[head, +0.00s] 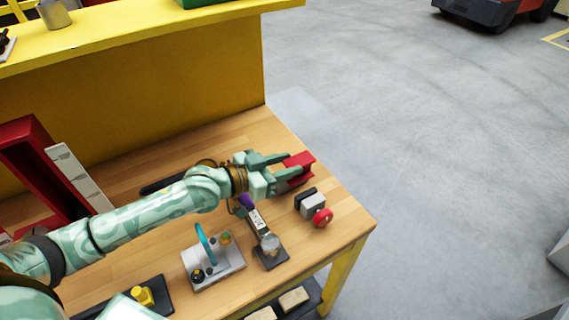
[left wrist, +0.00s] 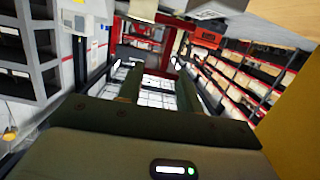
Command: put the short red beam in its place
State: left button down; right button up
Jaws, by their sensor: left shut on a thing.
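My left gripper (head: 288,169) reaches across the wooden bench from the left. It is shut on the short red beam (head: 302,160), near the bench's far right end. The beam is held up above the bench top, and the fingers hide part of it. In the left wrist view, the left gripper's fingers (left wrist: 160,92) point away from the camera, with red parts of the beam (left wrist: 172,22) beyond them. A larger red frame (head: 28,150) stands at the left of the bench. I cannot tell which spot is the beam's place. My right gripper is not in view.
A grey block with a red knob (head: 313,207) stands below the gripper, near the bench's right edge. A purple-handled device (head: 258,222) and a grey plate with a teal handle (head: 212,265) are nearer. A yellow wall (head: 190,90) backs the bench.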

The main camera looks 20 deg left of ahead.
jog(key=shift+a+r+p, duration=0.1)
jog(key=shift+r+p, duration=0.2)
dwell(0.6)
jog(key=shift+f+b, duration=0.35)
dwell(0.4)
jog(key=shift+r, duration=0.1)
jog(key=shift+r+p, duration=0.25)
jog(key=shift+p, duration=0.1)
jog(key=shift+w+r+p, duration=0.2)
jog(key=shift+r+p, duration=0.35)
dwell(1.9)
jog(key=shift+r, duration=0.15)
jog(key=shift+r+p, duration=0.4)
jog(key=shift+p, duration=0.15)
dwell(1.9)
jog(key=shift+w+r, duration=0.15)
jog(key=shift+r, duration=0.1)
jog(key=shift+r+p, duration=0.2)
jog(key=shift+p, duration=0.25)
